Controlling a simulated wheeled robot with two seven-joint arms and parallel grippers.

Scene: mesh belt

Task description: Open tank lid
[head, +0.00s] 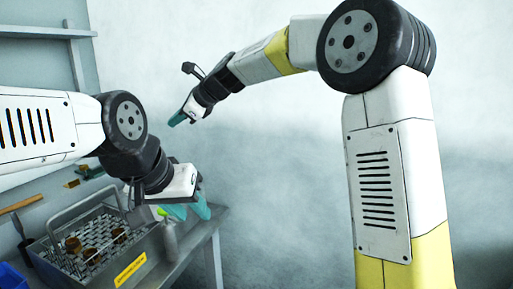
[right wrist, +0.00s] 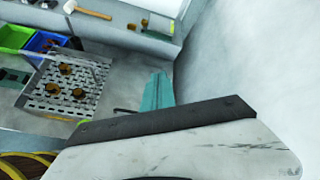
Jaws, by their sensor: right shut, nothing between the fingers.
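A grey tank (head: 150,266) with a yellow label stands on the bench at the lower left of the head view. A wire-mesh basket (head: 62,262) with a raised handle shows at its top, holding brown round parts (head: 73,245). I cannot make out a separate lid. My left gripper (head: 188,210) is above the tank's right end, its teal fingers apart and apparently empty; contact cannot be told. My right gripper (head: 177,119) is shut and empty, high above the bench near the wall. Its teal fingers also show in the right wrist view (right wrist: 157,92), with the mesh basket (right wrist: 48,104) left of them.
A grey bottle-like object (head: 168,241) stands near the tank's right end. A wooden-handled tool (head: 20,204) lies behind the tank. Green (right wrist: 15,38) and blue (right wrist: 45,41) bins and a mallet (right wrist: 86,10) show in the right wrist view. Space right of the bench is clear.

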